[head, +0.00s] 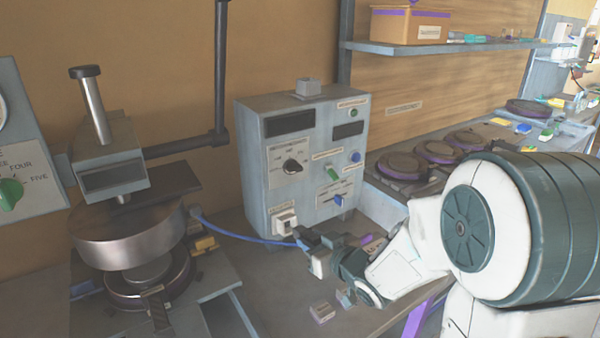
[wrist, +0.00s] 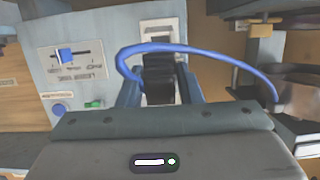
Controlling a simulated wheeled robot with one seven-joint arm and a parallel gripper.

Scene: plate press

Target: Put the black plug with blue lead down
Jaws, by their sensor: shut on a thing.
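My gripper (head: 312,245) is in front of the lower part of the grey control box (head: 250,150), above the bench. In the wrist view its fingers (wrist: 158,88) are shut on the black plug (wrist: 158,75). The blue lead (wrist: 190,50) arches from the plug and runs to the press side. In the head view the blue lead (head: 245,238) runs from the press to my gripper. A white socket (head: 284,222) is on the box's lower left, just behind the gripper. I cannot tell whether the plug touches it.
The press with its round metal plate (head: 130,235) stands at left. Small blocks (head: 322,312) lie on the bench (head: 275,290) below my gripper. Round plates (head: 435,152) sit on a rack at right. The bench between press and blocks has some clear room.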

